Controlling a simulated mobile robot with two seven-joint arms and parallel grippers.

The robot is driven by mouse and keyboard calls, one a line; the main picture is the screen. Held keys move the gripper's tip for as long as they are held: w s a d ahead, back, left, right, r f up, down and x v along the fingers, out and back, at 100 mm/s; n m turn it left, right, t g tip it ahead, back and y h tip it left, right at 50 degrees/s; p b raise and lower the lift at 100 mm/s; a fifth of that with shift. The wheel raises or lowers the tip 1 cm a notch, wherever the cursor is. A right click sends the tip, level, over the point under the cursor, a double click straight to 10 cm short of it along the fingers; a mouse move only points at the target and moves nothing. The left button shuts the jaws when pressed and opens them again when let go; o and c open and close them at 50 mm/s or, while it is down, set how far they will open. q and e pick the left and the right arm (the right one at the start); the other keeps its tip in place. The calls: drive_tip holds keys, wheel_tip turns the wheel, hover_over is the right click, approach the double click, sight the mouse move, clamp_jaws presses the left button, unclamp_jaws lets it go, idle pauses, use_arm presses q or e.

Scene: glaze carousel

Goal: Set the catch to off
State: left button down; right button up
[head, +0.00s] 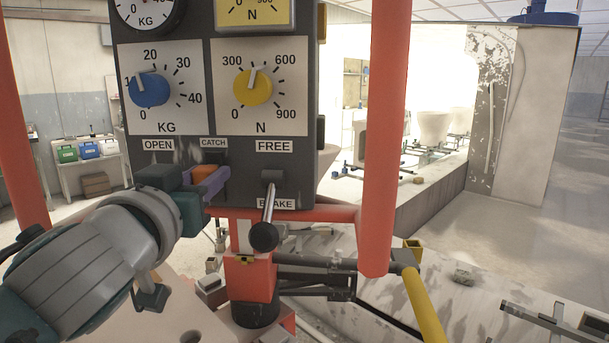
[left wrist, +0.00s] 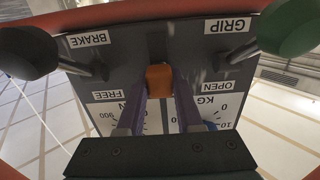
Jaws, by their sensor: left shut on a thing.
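The dark control panel (head: 330,165) of the machine stands in front of me. Under its CATCH label is a small orange catch (head: 203,172), mostly hidden by my gripper. My left gripper (head: 212,183) has its purple fingers shut on it. In the left wrist view, where the panel appears upside down, the orange catch (left wrist: 159,80) sits between the two finger ends (left wrist: 160,92). No off mark shows, and I cannot tell the catch's setting. My right gripper is not in view.
A FREE/BRAKE lever (head: 264,236) hangs right of the catch, its knob low. A green-knobbed GRIP/OPEN lever (left wrist: 290,27) is on the other side. Blue (head: 149,89) and yellow (head: 253,86) dials sit above. An orange post (head: 389,130) stands at the right.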

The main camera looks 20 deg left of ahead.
use_arm(q)
drive_tip(key=shift+r, duration=0.75)
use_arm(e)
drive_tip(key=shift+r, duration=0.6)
use_arm(q)
drive_tip(key=c, duration=1)
unclamp_jaws()
drive_tip(key=o, duration=0.4)
drive_tip(key=shift+o, duration=0.2)
drive_tip(key=shift+f, duration=0.1)
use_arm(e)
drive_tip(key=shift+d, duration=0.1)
